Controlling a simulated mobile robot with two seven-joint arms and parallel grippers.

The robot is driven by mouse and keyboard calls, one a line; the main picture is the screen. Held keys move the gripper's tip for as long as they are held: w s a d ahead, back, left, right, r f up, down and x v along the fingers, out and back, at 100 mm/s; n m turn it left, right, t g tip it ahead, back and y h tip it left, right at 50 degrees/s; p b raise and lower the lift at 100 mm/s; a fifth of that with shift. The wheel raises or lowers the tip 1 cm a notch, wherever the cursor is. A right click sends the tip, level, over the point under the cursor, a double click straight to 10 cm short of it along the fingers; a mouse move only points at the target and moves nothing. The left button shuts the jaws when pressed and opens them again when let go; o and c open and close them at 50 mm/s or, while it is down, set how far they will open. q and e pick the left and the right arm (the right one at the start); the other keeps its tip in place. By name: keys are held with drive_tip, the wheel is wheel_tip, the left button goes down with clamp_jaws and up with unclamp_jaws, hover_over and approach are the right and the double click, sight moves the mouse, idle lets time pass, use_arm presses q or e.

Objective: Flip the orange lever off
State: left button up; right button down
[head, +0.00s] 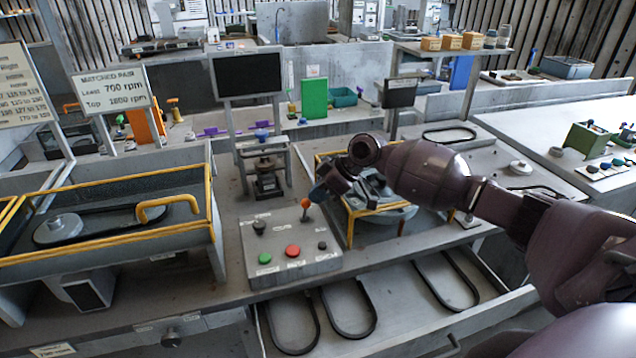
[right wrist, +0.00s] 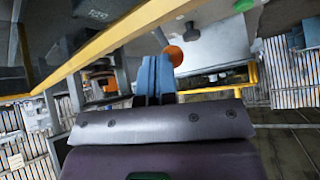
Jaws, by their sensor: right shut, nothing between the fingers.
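The orange lever (head: 305,206) has a round orange knob on a short stem and stands at the back right of a grey control box (head: 292,268). Its knob also shows in the right wrist view (right wrist: 173,55), just beyond the fingertips and slightly right of them. My right gripper (head: 318,192) is shut and empty, with its bluish fingers right beside the knob, on its right and a little above. Whether they touch it I cannot tell. The blue fingers also show together in the right wrist view (right wrist: 154,75). My left gripper is not in view.
The box also carries a green button (head: 265,258), a red button (head: 292,250) and black knobs. A yellow-framed guard (head: 350,222) stands right of the box, under my right arm. Another yellow-railed enclosure (head: 110,250) stands left. Black belts (head: 349,306) lie in the tray below.

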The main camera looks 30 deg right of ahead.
idle(0.3)
drive_tip(key=shift+r+p, duration=0.65)
drive_tip(key=shift+r, duration=0.15)
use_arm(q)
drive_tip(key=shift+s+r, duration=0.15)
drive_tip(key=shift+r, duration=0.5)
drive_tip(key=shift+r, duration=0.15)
use_arm(e)
drive_tip(key=shift+s, duration=0.1)
